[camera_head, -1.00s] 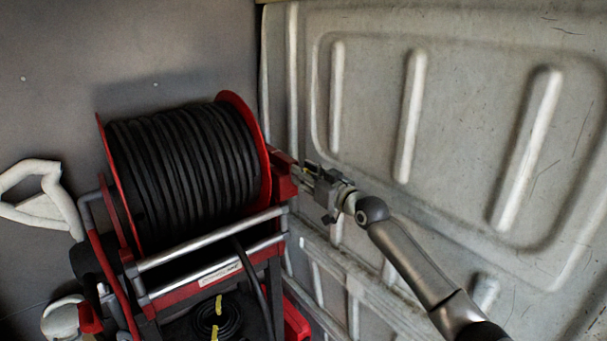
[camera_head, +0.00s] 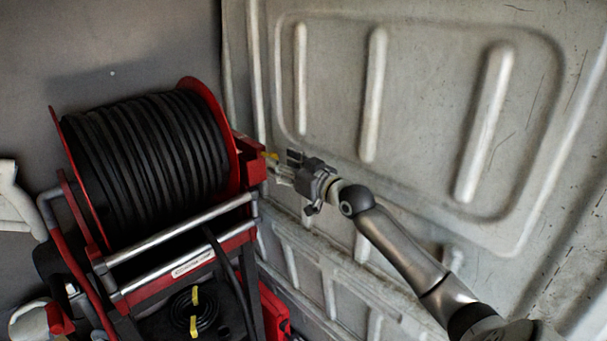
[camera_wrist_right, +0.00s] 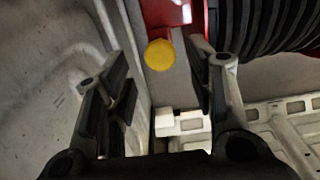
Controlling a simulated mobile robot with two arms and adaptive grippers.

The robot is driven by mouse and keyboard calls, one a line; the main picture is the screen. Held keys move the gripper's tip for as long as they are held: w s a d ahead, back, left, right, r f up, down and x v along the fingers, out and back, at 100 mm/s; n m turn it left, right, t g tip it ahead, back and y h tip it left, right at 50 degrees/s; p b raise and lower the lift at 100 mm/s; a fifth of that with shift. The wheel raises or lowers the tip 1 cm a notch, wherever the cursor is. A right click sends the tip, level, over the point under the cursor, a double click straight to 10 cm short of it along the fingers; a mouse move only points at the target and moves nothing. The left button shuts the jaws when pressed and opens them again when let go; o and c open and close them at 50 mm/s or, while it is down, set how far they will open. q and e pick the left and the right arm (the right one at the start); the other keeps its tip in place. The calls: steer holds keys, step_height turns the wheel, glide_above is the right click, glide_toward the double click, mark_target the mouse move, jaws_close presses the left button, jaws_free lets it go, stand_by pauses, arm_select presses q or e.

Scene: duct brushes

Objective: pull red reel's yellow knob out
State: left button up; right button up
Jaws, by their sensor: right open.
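The red reel (camera_head: 207,92) wound with black hose stands at the left in the head view. Its yellow knob (camera_head: 270,155) sticks out on the right side of its red housing (camera_head: 248,160). In the right wrist view the round yellow knob (camera_wrist_right: 160,55) shows beyond the fingertips, between the two fingers' lines, with the red housing (camera_wrist_right: 172,13) behind it. My right gripper (camera_head: 284,168) is open and empty, close to the knob; it also shows in the right wrist view (camera_wrist_right: 160,75). The fingers do not appear to touch the knob. My left gripper is not in view.
The ribbed light-grey wall panel (camera_head: 430,120) runs close behind and to the right of my right arm. The reel's silver frame bars (camera_head: 180,243) stand below the drum. A coiled black cable (camera_head: 195,312) with yellow ties lies low in the frame.

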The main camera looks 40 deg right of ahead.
steer(key=s, duration=0.8)
steer(key=shift+d, duration=0.35)
